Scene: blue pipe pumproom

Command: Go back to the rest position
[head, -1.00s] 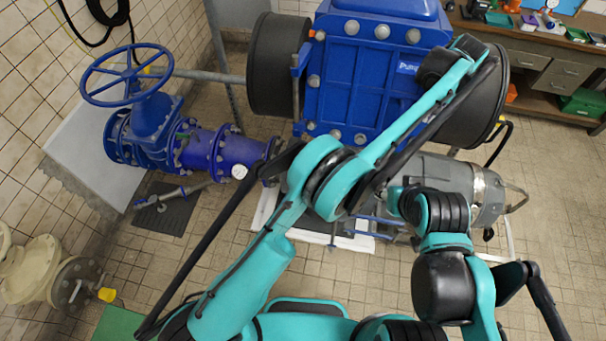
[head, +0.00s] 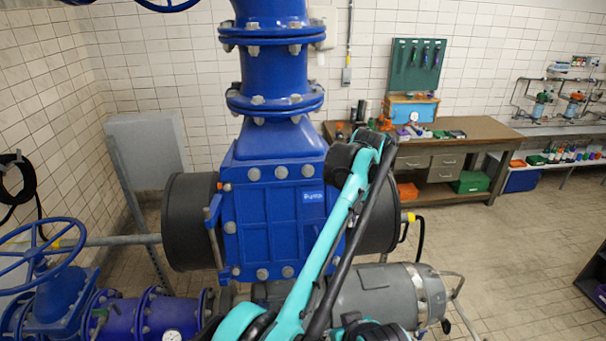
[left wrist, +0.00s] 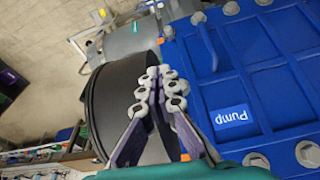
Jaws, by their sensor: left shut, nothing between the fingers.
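My left gripper (left wrist: 158,78) shows in the left wrist view with its pale, knuckled fingers together and nothing between them. It is in front of the black drum (left wrist: 112,98) on the side of the blue pump (left wrist: 245,65); I cannot tell the gap between them. In the head view my teal left arm rises from the bottom centre across the right part of the blue pump (head: 258,222). Its fingers cannot be made out there. My right gripper is in neither view.
A grey motor (head: 375,292) lies low, right of the pump. Blue piping with a handwheel valve (head: 45,262) is at the left. A wooden workbench (head: 480,131) with tools stands against the back wall. Tiled floor (head: 520,245) is open at the right.

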